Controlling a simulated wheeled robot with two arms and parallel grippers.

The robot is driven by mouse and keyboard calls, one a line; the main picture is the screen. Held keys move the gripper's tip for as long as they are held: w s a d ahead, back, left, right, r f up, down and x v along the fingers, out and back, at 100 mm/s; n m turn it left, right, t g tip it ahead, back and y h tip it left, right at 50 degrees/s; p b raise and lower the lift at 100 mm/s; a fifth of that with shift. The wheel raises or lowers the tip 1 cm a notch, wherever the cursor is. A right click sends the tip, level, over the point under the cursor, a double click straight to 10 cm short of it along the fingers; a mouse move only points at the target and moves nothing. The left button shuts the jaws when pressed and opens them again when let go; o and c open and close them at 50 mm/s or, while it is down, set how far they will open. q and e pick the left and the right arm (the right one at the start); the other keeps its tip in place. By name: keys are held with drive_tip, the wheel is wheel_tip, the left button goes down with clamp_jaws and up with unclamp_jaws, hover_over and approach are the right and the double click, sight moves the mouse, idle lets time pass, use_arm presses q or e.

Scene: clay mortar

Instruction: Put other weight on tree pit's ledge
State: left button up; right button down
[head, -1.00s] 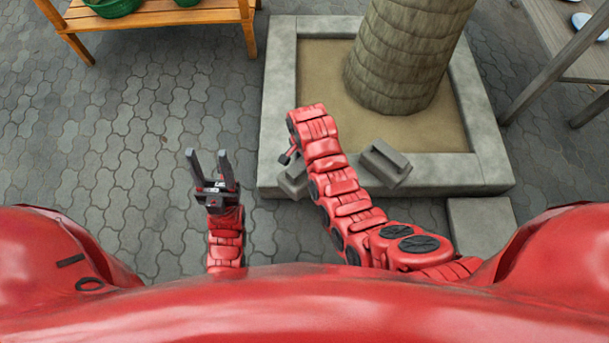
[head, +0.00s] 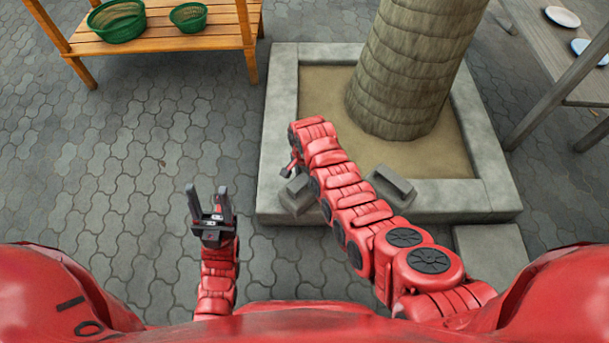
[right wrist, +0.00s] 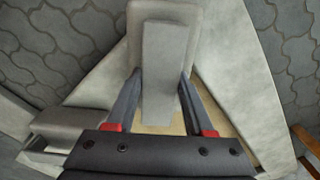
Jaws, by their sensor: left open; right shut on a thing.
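One grey weight (head: 391,187) with a raised bar handle rests on the front ledge of the square stone tree pit (head: 470,200). It shows at the left of the right wrist view (right wrist: 72,120). My right gripper (head: 290,170), partly hidden by my right arm, is shut on the bar of a second grey weight (head: 297,194) at the pit's front left corner. In the right wrist view this held weight (right wrist: 168,60) sits between the fingers. I cannot tell whether it touches the ledge. My left gripper (head: 209,200) is open and empty above the paving, left of the pit.
A thick tree trunk (head: 410,75) rises from the pit's sand. A wooden stand (head: 190,38) with green baskets (head: 117,20) is at the back left. A grey table (head: 565,60) with plates stands at the right. A low stone block (head: 490,250) lies at the pit's front right.

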drive_tip(key=shift+w+f, duration=0.1)
drive_tip(key=shift+w, duration=0.1)
drive_tip(key=shift+c, duration=1.4)
unclamp_jaws()
drive_tip(key=shift+s, duration=0.1)
